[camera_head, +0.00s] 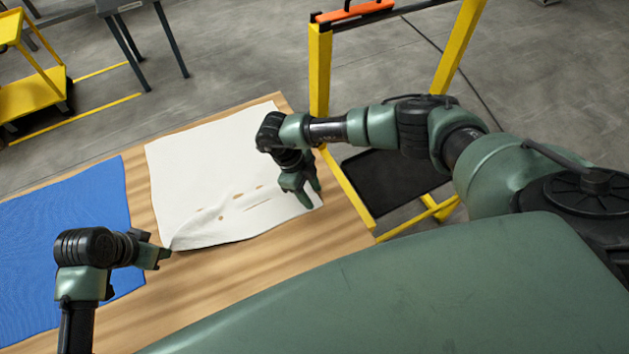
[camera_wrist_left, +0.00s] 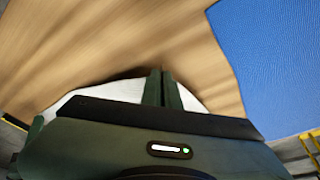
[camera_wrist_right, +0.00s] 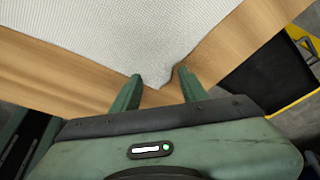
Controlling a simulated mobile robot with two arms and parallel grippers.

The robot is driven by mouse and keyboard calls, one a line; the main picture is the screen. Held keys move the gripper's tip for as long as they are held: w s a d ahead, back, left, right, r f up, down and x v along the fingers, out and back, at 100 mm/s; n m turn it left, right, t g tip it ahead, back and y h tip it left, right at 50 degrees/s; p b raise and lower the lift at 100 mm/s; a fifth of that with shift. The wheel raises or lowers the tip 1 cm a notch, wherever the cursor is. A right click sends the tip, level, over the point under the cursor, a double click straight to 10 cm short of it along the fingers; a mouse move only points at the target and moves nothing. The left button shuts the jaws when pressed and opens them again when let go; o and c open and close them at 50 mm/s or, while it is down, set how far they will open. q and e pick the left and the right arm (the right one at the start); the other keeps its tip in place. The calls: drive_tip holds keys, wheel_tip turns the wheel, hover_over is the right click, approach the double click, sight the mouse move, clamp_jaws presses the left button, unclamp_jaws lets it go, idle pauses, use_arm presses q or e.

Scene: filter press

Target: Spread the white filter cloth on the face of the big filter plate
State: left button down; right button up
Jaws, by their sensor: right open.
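The white filter cloth (camera_head: 205,165) lies on a wooden table, with several brown marks or holes near its front edge. My left gripper (camera_head: 163,256) is at the cloth's front left corner. Its fingers are together in the left wrist view (camera_wrist_left: 163,78), with white cloth at them, and the corner looks slightly raised and creased. My right gripper (camera_head: 312,195) is open at the cloth's front right corner. In the right wrist view (camera_wrist_right: 158,78), the cloth's corner (camera_wrist_right: 165,80) lies between its spread fingertips. I cannot identify the big filter plate in any view.
A blue cloth (camera_head: 65,235) lies left on the wooden table (camera_head: 225,285). A yellow frame (camera_head: 320,75) with an orange bar (camera_head: 355,11) stands beyond the table's right edge, with a black tray (camera_head: 395,180) low inside. A yellow cart (camera_head: 35,90) stands far left.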

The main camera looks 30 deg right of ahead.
drive_tip(key=shift+d+f, duration=0.1)
clamp_jaws()
drive_tip(key=shift+r, duration=2.55)
